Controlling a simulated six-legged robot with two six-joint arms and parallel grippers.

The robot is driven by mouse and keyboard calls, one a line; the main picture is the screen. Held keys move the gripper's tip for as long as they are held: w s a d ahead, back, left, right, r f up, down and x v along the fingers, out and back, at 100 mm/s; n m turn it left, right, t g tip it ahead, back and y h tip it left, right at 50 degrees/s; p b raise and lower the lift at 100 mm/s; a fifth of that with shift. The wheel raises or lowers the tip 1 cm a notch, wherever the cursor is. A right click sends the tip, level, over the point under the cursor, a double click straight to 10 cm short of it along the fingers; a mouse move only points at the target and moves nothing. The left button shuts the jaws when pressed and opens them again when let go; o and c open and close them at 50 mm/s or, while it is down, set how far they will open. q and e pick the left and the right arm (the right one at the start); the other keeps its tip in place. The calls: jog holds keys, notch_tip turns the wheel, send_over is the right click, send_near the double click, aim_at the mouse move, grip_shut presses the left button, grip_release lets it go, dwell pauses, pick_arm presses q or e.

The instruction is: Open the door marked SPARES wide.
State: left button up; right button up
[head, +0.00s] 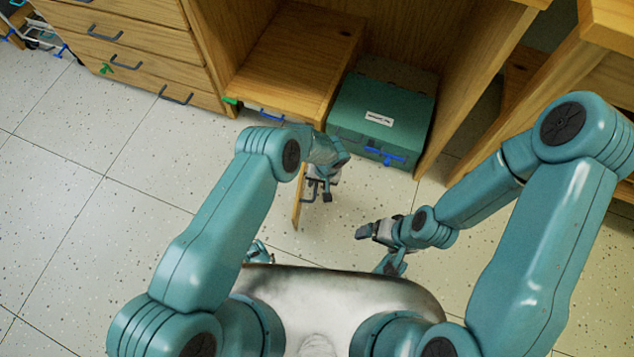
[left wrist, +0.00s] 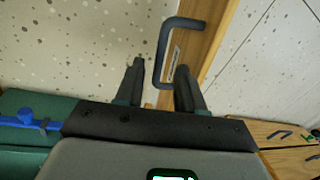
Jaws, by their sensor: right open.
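A wooden door (head: 297,200) stands swung out from the cabinet, seen nearly edge-on in the head view. It also shows in the left wrist view (left wrist: 208,40), with a dark bar handle (left wrist: 163,50) and a pale label strip too small to read. My left gripper (head: 319,192) is at the handle side of the door. In the left wrist view, its fingers (left wrist: 158,68) are apart, with the handle's bar between them, nearer the right finger; contact cannot be told. My right gripper (head: 372,232) is open and empty, low over the floor to the right of the door.
A teal box (head: 380,110) with a white label and blue handle stands in the open bay. A cabinet with several drawers (head: 140,60) is at the back left. A wooden cabinet side (head: 470,95) is at the right. The floor left of the door is clear.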

pick_arm(q)
notch_tip(320, 180, up, 14)
jog(key=d+p, duration=0.2)
jog(key=p, duration=0.2)
jog(key=shift+d+f, duration=0.15)
jog(key=shift+f, duration=0.1)
